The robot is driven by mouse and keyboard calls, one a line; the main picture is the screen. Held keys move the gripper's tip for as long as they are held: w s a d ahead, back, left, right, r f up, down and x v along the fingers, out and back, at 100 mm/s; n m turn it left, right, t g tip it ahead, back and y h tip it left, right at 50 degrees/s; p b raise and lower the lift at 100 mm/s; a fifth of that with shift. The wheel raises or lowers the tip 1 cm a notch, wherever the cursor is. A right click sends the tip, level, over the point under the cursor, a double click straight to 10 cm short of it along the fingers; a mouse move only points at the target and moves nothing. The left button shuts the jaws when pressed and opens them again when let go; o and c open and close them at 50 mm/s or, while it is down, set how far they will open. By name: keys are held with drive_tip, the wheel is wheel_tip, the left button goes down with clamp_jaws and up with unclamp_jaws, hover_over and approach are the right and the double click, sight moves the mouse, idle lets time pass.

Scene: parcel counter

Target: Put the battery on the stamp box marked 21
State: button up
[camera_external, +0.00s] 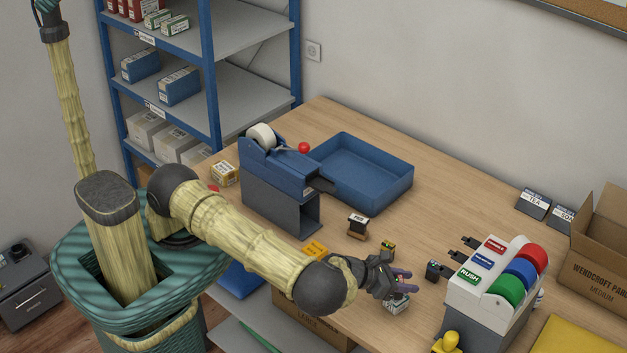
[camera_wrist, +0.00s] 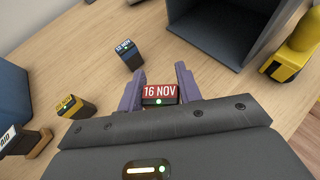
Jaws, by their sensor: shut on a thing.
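My gripper (camera_wrist: 160,93) has its two purple fingers on either side of a small dark box with a red label reading 16 NOV (camera_wrist: 160,91) and a green light; it is shut on this box. In the external view my gripper (camera_external: 399,284) is low over the counter's front part. A similar box with a blue label (camera_wrist: 129,54) stands ahead and to the left; its date is too small to read surely. A yellow-labelled box (camera_wrist: 72,107) lies farther left. I cannot pick out a separate battery, and no number 21 is clearly readable.
A PAID stamp (camera_external: 358,226) stands behind my gripper. A blue tray (camera_external: 362,172) and tape dispenser (camera_external: 281,174) are farther back. A white dispenser with coloured rolls (camera_external: 488,275) and a yellow-handled item (camera_external: 446,341) stand right. Bare wood (camera_external: 440,215) lies behind the small boxes.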

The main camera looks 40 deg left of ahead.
drive_tip(key=o, duration=1)
drive_tip(key=shift+f, duration=0.1)
drive_tip(key=shift+o, duration=0.2)
drive_tip(key=shift+r, duration=0.25)
drive_tip(key=shift+s+a, duration=0.15)
drive_tip(key=b+v, duration=0.1)
drive_tip(key=v, duration=1)
drive_tip(key=shift+s+a+b, duration=0.15)
drive_tip(key=shift+s+b, duration=0.05)
drive_tip(key=shift+b, duration=0.15)
drive_tip(key=shift+r, duration=0.1)
